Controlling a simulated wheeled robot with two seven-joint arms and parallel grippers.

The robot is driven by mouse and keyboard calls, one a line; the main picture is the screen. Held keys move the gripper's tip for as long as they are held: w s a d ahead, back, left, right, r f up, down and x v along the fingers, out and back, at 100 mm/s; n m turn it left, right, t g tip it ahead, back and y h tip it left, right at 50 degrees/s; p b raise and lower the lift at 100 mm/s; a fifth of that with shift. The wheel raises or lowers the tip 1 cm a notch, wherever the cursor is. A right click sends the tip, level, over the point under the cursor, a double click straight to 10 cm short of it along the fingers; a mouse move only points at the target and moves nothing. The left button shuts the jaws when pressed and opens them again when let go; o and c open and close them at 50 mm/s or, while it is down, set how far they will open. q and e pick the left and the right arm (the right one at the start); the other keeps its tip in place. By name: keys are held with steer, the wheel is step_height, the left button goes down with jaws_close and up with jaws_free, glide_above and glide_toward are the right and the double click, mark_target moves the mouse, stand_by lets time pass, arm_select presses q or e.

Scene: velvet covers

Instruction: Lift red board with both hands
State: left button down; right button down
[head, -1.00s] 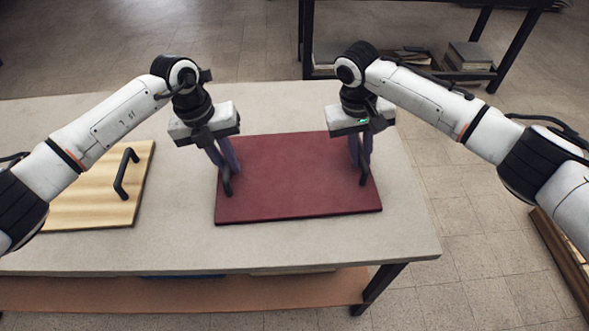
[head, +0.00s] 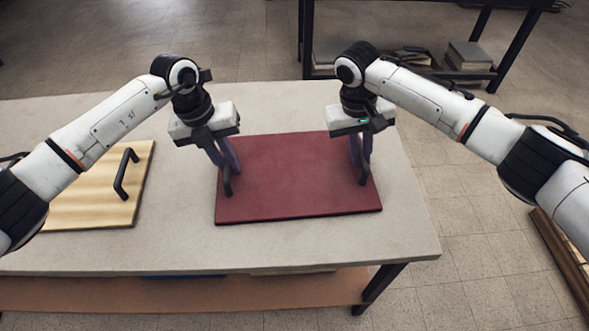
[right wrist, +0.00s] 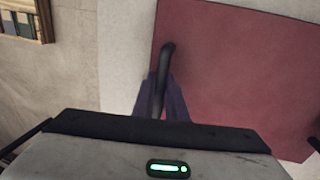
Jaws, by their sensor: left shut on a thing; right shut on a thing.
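The red board (head: 295,178) lies flat on the light table, with a black handle near each side. My left gripper (head: 226,168) is shut on the board's left handle (head: 227,186). My right gripper (head: 361,160) is shut on the right handle (head: 364,176). In the right wrist view, the fingers of my right gripper (right wrist: 163,103) close around the dark handle (right wrist: 165,62), with the red board (right wrist: 245,75) beside it. The grippers hide parts of both handles.
A pale wooden board (head: 95,190) with a black handle (head: 125,174) lies on the table (head: 180,250) to the left. A dark shelf (head: 405,72) with books stands behind on the tiled floor. The table's right edge is close to the red board.

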arm_select(q)
steer(key=shift+w+r, duration=0.1)
steer(key=shift+r, duration=0.1)
arm_select(e)
steer(key=shift+w+r, duration=0.1)
steer(key=shift+r, duration=0.15)
